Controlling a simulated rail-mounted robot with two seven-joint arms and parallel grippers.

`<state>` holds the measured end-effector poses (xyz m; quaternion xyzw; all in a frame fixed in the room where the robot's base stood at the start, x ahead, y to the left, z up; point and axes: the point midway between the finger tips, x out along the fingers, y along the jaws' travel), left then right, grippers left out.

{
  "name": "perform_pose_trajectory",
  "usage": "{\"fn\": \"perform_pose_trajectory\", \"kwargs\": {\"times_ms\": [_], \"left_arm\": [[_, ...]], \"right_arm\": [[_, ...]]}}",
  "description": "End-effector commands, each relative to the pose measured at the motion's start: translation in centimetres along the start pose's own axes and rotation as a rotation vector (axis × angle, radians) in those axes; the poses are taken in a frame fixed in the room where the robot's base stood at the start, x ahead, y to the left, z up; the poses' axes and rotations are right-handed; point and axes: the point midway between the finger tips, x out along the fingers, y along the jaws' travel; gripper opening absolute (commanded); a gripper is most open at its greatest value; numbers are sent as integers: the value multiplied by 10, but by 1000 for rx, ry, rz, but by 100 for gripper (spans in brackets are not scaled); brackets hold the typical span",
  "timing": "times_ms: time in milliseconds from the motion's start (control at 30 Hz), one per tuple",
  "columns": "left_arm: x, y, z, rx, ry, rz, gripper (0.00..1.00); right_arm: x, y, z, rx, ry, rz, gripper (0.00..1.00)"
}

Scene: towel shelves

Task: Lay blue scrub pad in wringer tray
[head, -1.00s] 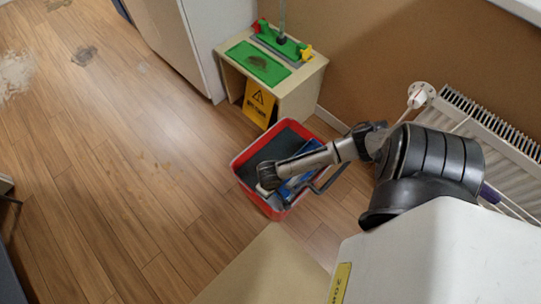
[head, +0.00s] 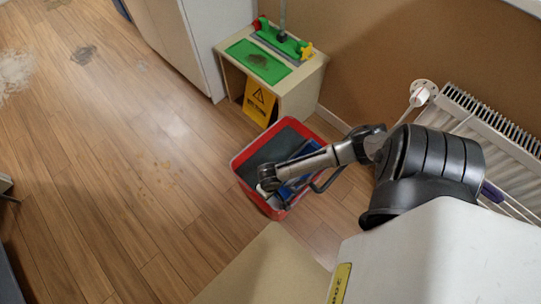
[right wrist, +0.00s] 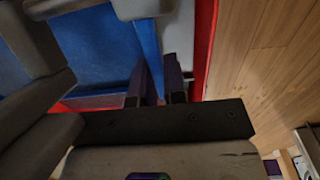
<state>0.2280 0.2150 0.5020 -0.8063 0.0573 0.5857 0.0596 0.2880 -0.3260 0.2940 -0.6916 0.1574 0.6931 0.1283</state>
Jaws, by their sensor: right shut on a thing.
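A red bucket (head: 264,206) stands on the floor, with a dark grey insert (head: 268,151) on its left and a blue area (head: 308,149) on its right, partly behind my right arm. I cannot tell clearly which part is the wringer tray. My right gripper (right wrist: 161,75) reaches down over the bucket. In the right wrist view its two fingers are close together on a narrow blue edge (right wrist: 153,42), which appears to be the blue scrub pad. A broader blue surface (right wrist: 95,45) lies beside it, within the red bucket wall (right wrist: 203,50). My left gripper is out of view.
A small wooden stand with a green mat (head: 258,62) and a yellow warning sign (head: 258,102) is behind the bucket. A white radiator (head: 480,125) is at the right wall. The wooden floor (head: 130,190) to the left is open.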

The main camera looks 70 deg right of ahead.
Motion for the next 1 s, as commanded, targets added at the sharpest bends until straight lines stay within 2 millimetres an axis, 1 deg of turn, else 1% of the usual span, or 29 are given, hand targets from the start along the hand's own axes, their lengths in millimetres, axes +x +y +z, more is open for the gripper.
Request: {"fn": "perform_pose_trajectory", "kwargs": {"times_ms": [100,400,1000], "left_arm": [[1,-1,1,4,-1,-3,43],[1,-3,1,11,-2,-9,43],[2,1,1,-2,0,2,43]], "right_arm": [[3,0,2,-1,-4,0,0],[3,0,2,-1,-4,0,0],[8,-1,2,-1,-3,0,0]]}}
